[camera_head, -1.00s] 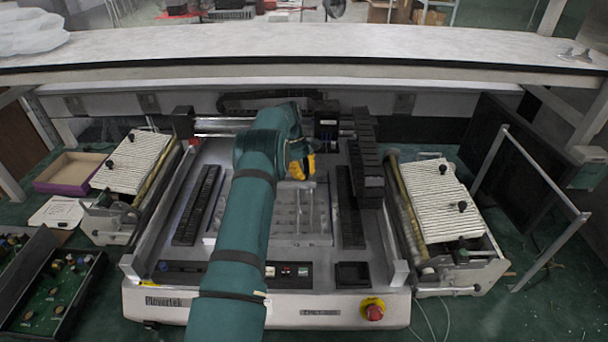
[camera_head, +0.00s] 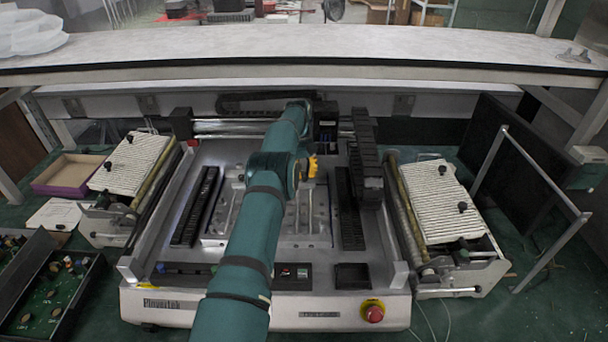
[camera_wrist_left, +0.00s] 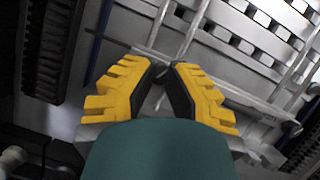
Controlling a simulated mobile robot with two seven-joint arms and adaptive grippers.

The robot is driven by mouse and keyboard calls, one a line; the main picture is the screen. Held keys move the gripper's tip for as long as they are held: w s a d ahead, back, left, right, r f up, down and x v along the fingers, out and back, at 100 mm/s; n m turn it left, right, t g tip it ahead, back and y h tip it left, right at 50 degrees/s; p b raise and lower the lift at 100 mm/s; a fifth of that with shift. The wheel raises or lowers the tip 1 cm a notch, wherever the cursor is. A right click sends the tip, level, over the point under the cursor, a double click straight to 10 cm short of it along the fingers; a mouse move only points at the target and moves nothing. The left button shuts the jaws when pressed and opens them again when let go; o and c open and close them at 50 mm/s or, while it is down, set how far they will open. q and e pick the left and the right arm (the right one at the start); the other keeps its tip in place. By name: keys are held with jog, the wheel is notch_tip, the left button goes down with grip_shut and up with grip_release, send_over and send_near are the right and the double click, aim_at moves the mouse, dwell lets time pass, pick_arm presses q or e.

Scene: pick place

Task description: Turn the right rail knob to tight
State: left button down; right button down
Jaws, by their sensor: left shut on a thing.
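My left gripper (camera_head: 309,168) is over the right part of the metal work plate (camera_head: 322,240) in the middle of the machine. In the left wrist view its yellow fingers (camera_wrist_left: 163,77) are shut on a small dark knob (camera_wrist_left: 160,90), mostly hidden between the pads. By its place over the right rail (camera_head: 311,212), this seems to be the right rail knob. Another dark round knob (camera_wrist_left: 292,128) shows at the right of the wrist view, apart from the fingers. How far the held knob is turned cannot be seen. My right gripper is not in view.
A black cable chain (camera_head: 366,160) stands close to the right of the gripper. Dark slotted strips (camera_head: 350,210) flank the plate. Ribbed feeder boards (camera_head: 435,200) stand on both sides. A red stop button (camera_head: 373,313) is at the front right. A shelf (camera_head: 300,45) spans the back.

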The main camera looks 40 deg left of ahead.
pick_arm(q)
jog(key=shift+f, duration=0.15)
jog(key=c, duration=0.9)
grip_release()
jog(key=shift+o, duration=0.2)
jog(key=shift+n, duration=0.3)
